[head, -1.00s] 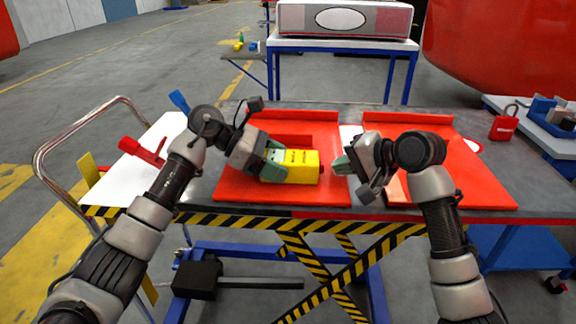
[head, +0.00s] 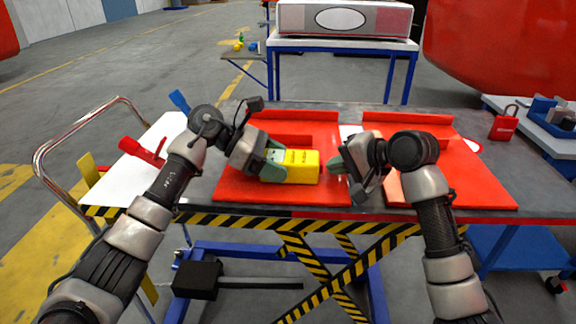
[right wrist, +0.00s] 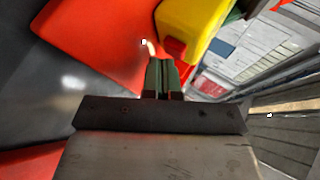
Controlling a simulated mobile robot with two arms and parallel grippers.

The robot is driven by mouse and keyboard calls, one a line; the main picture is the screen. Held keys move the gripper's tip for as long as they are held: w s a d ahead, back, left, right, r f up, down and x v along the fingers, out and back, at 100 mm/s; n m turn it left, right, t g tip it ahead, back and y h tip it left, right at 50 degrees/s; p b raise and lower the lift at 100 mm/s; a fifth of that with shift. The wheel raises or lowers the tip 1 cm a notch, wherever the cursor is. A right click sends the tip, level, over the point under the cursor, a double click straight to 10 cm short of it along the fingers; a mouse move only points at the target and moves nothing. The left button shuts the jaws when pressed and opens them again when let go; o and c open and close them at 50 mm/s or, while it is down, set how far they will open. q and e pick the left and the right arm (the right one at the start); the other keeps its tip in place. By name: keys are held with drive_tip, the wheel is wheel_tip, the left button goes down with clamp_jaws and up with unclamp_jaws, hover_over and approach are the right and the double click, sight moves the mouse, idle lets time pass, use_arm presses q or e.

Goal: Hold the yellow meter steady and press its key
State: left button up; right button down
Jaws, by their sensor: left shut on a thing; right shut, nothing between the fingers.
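The yellow meter (head: 303,167) lies on the left red tray (head: 240,190) on the table. My left gripper (head: 274,160) is shut on the meter's left end. My right gripper (head: 335,166) is shut and empty, just to the right of the meter, with a small gap between in the head view. In the right wrist view the shut fingertips (right wrist: 162,68) are close below the meter (right wrist: 190,22) and its red key (right wrist: 174,48). I cannot tell from that view whether they touch the key.
A second red tray (head: 470,190) lies on the right of the table. A red padlock-shaped item (head: 504,125) and blue bins (head: 548,112) are at far right. A white-topped cart (head: 125,180) stands at left. Dark table surface (head: 530,185) is free at the right.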

use_arm(q)
drive_tip(key=shift+f, duration=0.15)
use_arm(e)
drive_tip(key=shift+d, duration=0.5)
drive_tip(key=shift+d, duration=3.05)
use_arm(q)
drive_tip(key=o, duration=0.8)
